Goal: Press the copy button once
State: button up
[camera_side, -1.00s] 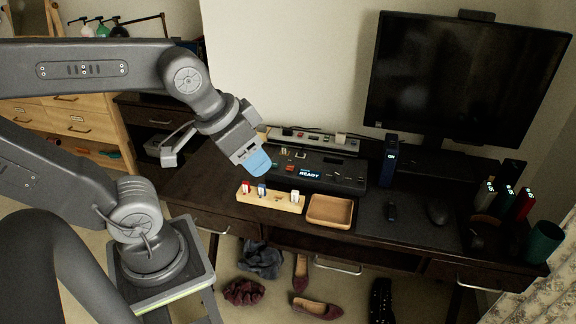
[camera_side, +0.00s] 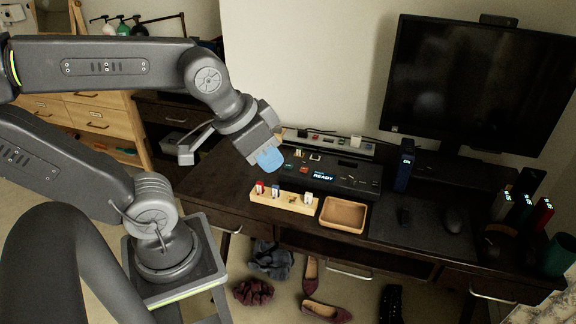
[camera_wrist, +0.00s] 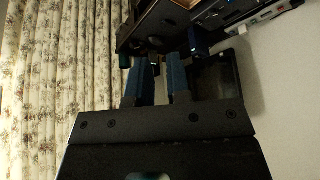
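A long black device (camera_side: 345,184) with a lit "READY" display (camera_side: 323,176) lies on the desk. Small coloured parts (camera_side: 303,169), some red, show on its top left of the display. Their labels are too small to read, so I cannot tell which is the copy button. My gripper (camera_side: 270,158) has blue fingers and hangs over the device's left end, apparently above its surface, and hides part of it. In the wrist view the two blue fingers (camera_wrist: 161,80) stand apart with nothing between them.
A wooden block with small upright pieces (camera_side: 297,206) and a wooden tray (camera_side: 341,228) stand in front of the device. A dark blue upright object (camera_side: 404,166) is to its right. A power strip (camera_side: 340,144) lies behind. A monitor (camera_side: 470,90) stands at the back right.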

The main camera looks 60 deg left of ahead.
grip_shut()
dwell(1.2)
